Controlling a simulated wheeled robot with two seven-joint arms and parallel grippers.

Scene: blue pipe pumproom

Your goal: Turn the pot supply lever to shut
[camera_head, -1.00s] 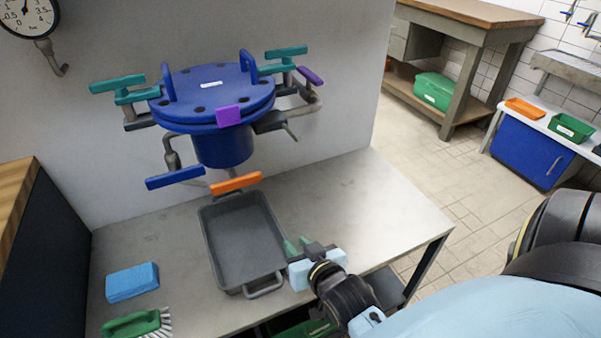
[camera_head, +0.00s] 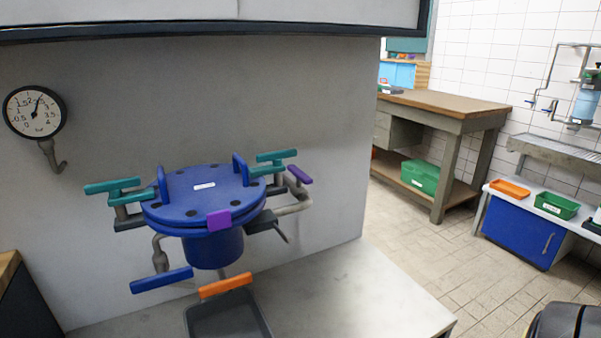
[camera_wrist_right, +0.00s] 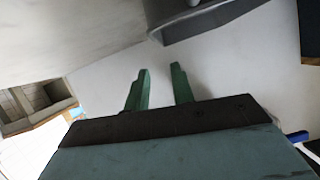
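The blue pot (camera_head: 212,248) with a bolted lid stands at the wall in the head view. Around it are levers: teal ones at left (camera_head: 113,186) and right (camera_head: 276,156), a purple one (camera_head: 299,174), a blue one (camera_head: 161,280) and an orange one (camera_head: 226,286). A purple tab (camera_head: 219,220) is on the lid's front. I cannot tell which lever is the pot supply lever. My right gripper (camera_wrist_right: 160,84) is open and empty in the right wrist view, with green fingers apart near the grey tray (camera_wrist_right: 212,22). It is outside the head view. My left gripper is not in view.
A round gauge (camera_head: 36,112) hangs on the wall at left. The tray's rim (camera_head: 190,318) is below the orange lever. The grey tabletop (camera_head: 350,285) is clear at right. A wooden workbench (camera_head: 445,106) and a blue cabinet (camera_head: 523,234) stand farther right.

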